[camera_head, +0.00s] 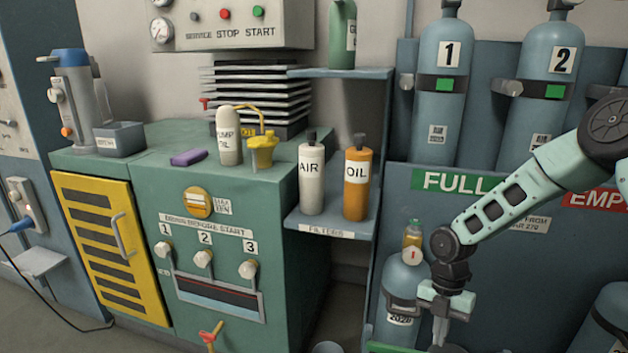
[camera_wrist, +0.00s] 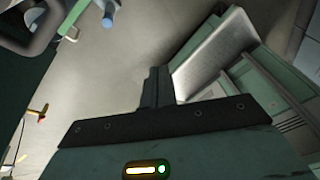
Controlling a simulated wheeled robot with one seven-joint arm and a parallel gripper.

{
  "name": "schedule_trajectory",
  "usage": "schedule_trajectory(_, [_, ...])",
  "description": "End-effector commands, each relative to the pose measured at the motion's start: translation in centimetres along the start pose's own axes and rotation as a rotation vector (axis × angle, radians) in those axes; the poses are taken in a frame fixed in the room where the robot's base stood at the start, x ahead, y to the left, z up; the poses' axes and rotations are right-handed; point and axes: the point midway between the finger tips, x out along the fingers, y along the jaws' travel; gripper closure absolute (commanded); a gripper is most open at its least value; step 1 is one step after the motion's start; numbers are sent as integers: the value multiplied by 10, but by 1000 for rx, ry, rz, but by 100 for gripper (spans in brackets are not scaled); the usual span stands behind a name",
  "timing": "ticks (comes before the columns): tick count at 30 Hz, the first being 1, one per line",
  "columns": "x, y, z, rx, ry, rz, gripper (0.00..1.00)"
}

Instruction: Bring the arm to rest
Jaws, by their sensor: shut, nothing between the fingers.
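My gripper (camera_head: 440,328) hangs at the lower right of the head view, pointing down, at the end of my pale green arm, which reaches in from the right edge. It is in front of a blue-grey cylinder (camera_head: 403,285) that stands low by the rack. In the wrist view my gripper's fingers (camera_wrist: 157,85) are together with nothing between them. Below them in that view are a grey floor and a pale flat panel.
A green compressor cabinet (camera_head: 215,215) with valve knobs stands at left centre. A shelf (camera_head: 335,222) holds a white AIR bottle (camera_head: 311,180) and an orange OIL bottle (camera_head: 356,185). Cylinders 1 (camera_head: 443,110) and 2 (camera_head: 542,100) stand in the rack behind my arm.

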Motion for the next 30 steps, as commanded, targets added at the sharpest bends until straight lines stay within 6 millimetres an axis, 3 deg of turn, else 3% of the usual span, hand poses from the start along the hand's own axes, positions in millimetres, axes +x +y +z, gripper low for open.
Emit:
schedule_trajectory(1, [-20, 6, -24, 76, -30, -6, 100])
schedule_trajectory(3, [-40, 10, -54, 207, -57, -7, 100])
schedule_trajectory(9, [-85, 7, -143, 597, -126, 34, 100])
schedule_trajectory(18, [-121, -32, -262, 1187, -145, 189, 100])
schedule_trajectory(24, [-127, -61, -308, 1476, -93, 279, 100])
schedule_trajectory(30, [-127, -87, -339, 1704, -16, 345, 100])
